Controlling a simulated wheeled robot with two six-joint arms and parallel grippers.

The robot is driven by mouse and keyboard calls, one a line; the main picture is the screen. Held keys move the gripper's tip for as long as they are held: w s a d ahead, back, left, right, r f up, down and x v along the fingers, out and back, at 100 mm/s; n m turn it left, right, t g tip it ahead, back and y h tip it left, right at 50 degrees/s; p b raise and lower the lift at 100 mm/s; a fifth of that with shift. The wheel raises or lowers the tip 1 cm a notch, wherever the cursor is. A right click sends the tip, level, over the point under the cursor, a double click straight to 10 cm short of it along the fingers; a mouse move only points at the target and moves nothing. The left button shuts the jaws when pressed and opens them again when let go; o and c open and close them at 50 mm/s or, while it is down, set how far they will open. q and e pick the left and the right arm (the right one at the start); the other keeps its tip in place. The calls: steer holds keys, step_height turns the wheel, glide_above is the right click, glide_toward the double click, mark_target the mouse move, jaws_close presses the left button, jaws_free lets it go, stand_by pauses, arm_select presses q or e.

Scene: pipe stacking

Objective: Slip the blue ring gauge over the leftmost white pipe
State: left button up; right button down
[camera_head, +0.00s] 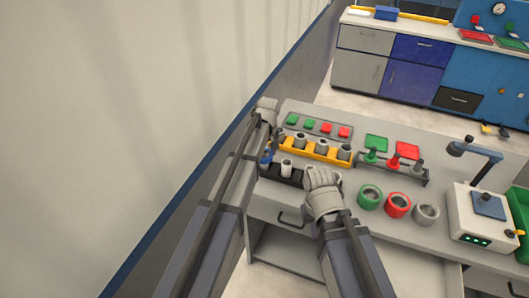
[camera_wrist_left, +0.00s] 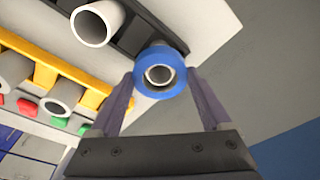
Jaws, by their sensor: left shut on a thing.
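My left gripper (camera_wrist_left: 163,90) is shut on the blue ring gauge (camera_wrist_left: 141,79), with a finger on each side of it. A pale pipe end shows inside the ring's hole, beside the dark rack (camera_wrist_left: 140,22). I cannot tell whether the ring is around that pipe or just above it. In the head view the blue ring gauge (camera_head: 267,160) is small and partly hidden at the rack's left end. A white pipe (camera_head: 286,167) stands to its right, also seen in the wrist view (camera_wrist_left: 92,27). My right gripper (camera_head: 324,192) is over the rack's right side; its fingers are hidden.
A yellow rack (camera_head: 316,150) with several grey pipes stands behind the dark rack. Green (camera_head: 369,197), red (camera_head: 397,205) and grey (camera_head: 426,215) rings lie to the right. A dark stand (camera_head: 390,168) and a white device (camera_head: 480,217) are further right. A wall is left.

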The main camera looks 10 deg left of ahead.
mark_target(266, 158)
arm_select(q)
steer(key=o, duration=1.3)
steer(key=shift+c, duration=0.2)
steer(key=shift+r, duration=0.1)
steer(key=r+p, duration=0.5)
steer(key=s+r+p, duration=0.1)
steer(key=r+p, duration=0.1)
steer(key=shift+d+r+p, duration=0.3)
steer(key=shift+d+p, duration=0.05)
steer(key=shift+p, duration=0.05)
steer(key=s+d+m, duration=0.2)
steer(key=s+m, duration=0.1)
steer(key=s, duration=0.6)
steer(key=s+d+m+g, duration=0.1)
steer(key=s+d+m, duration=0.2)
steer(key=s, duration=0.7)
steer(key=s+d+m, duration=0.3)
steer(key=s+m, duration=0.1)
steer(key=s, duration=0.5)
steer(key=shift+s+m+g, duration=0.15)
steer(key=shift+m+g, duration=0.15)
